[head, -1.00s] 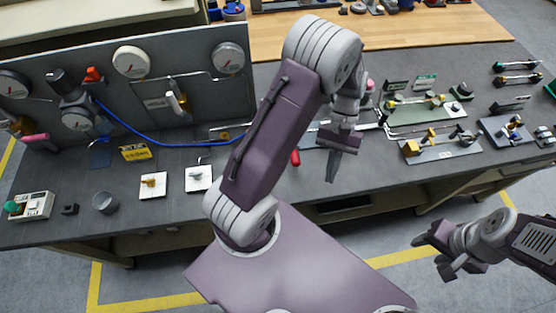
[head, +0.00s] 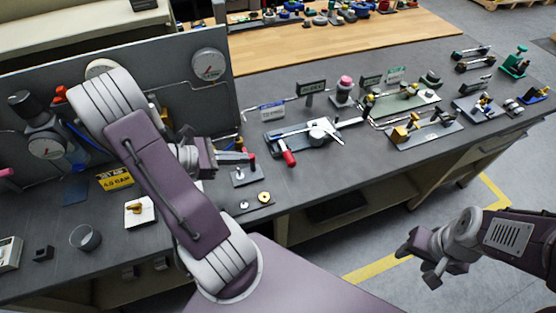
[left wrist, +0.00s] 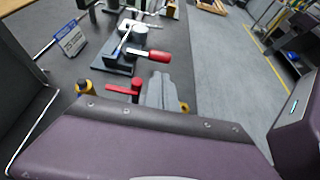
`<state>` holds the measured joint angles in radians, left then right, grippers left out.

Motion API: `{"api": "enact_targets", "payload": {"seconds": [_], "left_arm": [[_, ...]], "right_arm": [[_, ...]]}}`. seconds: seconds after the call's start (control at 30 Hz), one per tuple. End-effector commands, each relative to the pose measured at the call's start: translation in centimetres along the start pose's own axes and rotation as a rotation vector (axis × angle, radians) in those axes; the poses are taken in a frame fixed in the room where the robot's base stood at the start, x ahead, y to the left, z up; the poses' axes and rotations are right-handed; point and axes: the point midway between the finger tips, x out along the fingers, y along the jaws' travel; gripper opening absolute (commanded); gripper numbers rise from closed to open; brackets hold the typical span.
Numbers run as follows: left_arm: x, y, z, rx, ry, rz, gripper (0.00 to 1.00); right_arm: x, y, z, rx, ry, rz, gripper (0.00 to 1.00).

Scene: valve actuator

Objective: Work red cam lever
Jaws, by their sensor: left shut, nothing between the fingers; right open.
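A lever with a red grip (head: 287,155) sits on a dark fixture with a pale round hub, mid-bench in the head view. The grip points toward the bench's front edge. It also shows in the left wrist view (left wrist: 151,55). A smaller red lever (head: 251,161) stands on a small plate to its left; its red handle is clear in the left wrist view (left wrist: 123,89). My left gripper (head: 240,157) is shut and empty, left of the larger lever and close beside the small one; contact is unclear. My right gripper (head: 419,266) is open and empty, off the bench's front.
A grey panel with gauges (head: 209,66) stands at the left, partly hidden by my left arm. A blue sign (head: 271,111) stands behind the lever fixture. Brass valve fixtures (head: 402,133) lie to its right.

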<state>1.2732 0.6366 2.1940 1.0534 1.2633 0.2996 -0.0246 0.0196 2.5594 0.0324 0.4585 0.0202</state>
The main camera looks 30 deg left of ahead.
Motion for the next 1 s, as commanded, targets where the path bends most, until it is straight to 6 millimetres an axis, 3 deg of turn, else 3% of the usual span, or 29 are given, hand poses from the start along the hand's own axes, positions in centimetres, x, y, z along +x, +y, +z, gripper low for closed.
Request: {"api": "enact_targets", "payload": {"seconds": [0.4,0.6,0.8,1.0], "left_arm": [[8.6,-0.2,0.0,0.001,0.000,-0.009,0.00],[11.9,-0.2,0.0,0.001,0.002,-0.007,0.00],[13.3,-0.1,0.0,0.002,0.002,-0.004,0.00],[13.4,-0.1,-0.1,0.002,0.002,-0.003,0.00]], "right_arm": [[-0.2,0.0,0.0,0.000,0.000,0.000,0.49],[-0.5,0.0,0.0,0.000,0.000,0.000,0.49],[-0.6,0.0,0.0,0.000,0.000,0.000,0.49],[-0.6,0.0,0.0,0.000,0.000,0.000,0.49]]}}
